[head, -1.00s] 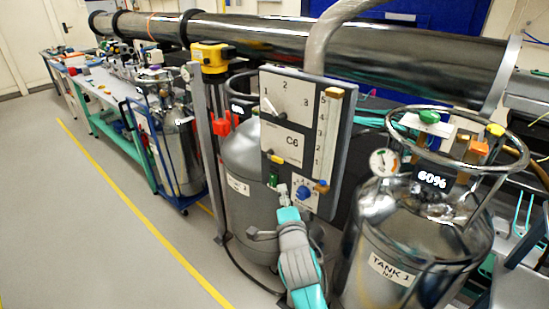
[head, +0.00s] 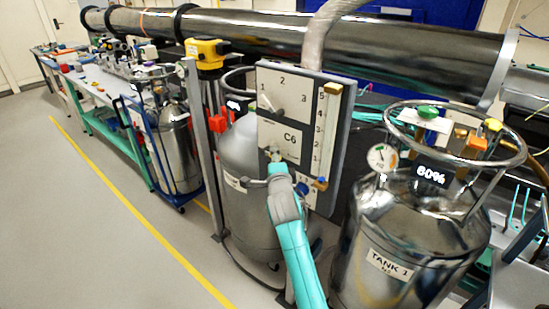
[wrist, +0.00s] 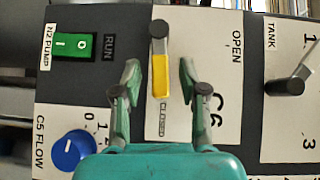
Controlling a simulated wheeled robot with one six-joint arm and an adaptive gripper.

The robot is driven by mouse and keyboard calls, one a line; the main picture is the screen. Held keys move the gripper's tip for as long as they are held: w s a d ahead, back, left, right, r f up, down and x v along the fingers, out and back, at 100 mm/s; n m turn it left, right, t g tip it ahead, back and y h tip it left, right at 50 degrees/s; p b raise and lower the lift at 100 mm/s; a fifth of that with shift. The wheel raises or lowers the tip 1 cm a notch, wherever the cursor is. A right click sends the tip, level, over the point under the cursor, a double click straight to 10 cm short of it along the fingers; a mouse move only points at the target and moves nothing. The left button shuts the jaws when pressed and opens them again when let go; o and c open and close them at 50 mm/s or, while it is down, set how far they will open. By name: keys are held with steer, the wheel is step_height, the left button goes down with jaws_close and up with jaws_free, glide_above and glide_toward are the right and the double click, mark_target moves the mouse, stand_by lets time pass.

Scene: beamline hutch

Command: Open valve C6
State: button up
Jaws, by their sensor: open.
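Valve C6 is a lever with a yellow grip (wrist: 160,76) on a grey pivot, on a white plate in the wrist view. The lever lies along the CLOSED label, and OPEN is printed to the right. My gripper (wrist: 160,68) is open, with one finger on each side of the yellow grip; I see no clear contact. In the head view my gripper (head: 274,155) is at the lower part of the C6 panel (head: 282,138) and hides the lever.
The panel also bears a green N2 PUMP switch (wrist: 75,46), a blue C5 FLOW knob (wrist: 72,150) and a TANK selector (wrist: 287,84). Tank 1 (head: 390,262), showing 60%, stands right of my arm. Another grey tank (head: 240,215) stands behind the panel. The left floor is open.

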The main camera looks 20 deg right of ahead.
steer(key=shift+w+d, duration=0.1)
steer(key=shift+w, duration=0.35)
jaws_close()
steer(key=shift+r, duration=0.1)
steer(key=g, duration=0.1)
steer(key=r+n+g, duration=0.1)
steer(key=n, duration=0.1)
steer(key=shift+w+a+r+g, duration=0.2)
steer(key=shift+r+g, duration=0.05)
steer(key=shift+g, duration=0.15)
steer(key=n+g, duration=0.1)
steer(key=w+r+n+g+h, duration=0.1)
steer(key=g, duration=0.1)
steer(key=shift+a+r+n, duration=0.3)
steer(key=shift+a, duration=0.05)
steer(key=n+g+h, duration=0.1)
steer(key=w+a+r+n+g, duration=0.1)
steer(key=g, duration=0.1)
steer(key=shift+w+h, duration=0.1)
steer(key=shift+h, duration=0.3)
steer(key=shift+w+a+n+g+h, duration=0.2)
steer(key=shift+w+n+g+h, duration=0.15)
steer(key=shift+g, duration=0.3)
steer(key=shift+w+a+n+g+h, duration=0.25)
steer(key=shift+n+g+h, duration=0.2)
steer(key=shift+g, duration=0.2)
